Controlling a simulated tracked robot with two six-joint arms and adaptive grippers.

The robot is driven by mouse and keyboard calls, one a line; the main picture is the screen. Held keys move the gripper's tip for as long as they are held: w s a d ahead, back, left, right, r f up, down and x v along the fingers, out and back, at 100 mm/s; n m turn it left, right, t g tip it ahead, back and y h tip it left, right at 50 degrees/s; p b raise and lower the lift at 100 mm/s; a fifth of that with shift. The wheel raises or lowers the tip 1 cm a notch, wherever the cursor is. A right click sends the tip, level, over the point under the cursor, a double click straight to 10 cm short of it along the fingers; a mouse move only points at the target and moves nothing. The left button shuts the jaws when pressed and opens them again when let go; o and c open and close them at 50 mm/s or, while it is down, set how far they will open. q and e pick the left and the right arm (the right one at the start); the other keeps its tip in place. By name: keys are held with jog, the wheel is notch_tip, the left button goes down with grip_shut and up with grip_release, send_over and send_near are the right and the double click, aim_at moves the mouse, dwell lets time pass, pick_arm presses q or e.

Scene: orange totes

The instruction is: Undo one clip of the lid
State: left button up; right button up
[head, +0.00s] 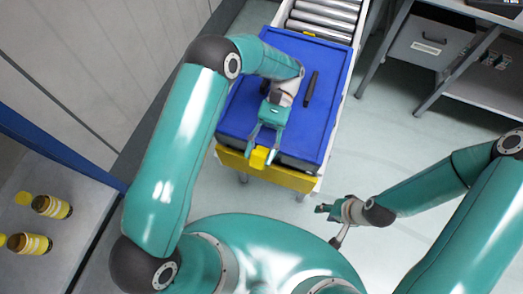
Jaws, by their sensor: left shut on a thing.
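A blue lid (318,75) with a black bar-shaped handle (311,89) covers a yellow-orange tote (290,180) at the upper middle of the head view. A yellow clip (259,158) sits at the middle of the lid's near edge. My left gripper (261,156) reaches down over the lid, with its fingers on either side of the clip, shut on it. The arm and gripper hide part of the lid. My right gripper (327,226) is empty and open, in free space to the right of and nearer than the tote.
The tote stands on a roller conveyor (322,18) running away from me. At left, a shelf (68,205) with a blue edge holds yellow-labelled jars (51,206). At right is a grey bench with a drawer (431,41). The floor between tote and bench is clear.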

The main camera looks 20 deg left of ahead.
pick_arm(q)
jog(key=shift+f, duration=0.15)
jog(key=o, duration=1.2)
jog(key=shift+c, duration=0.2)
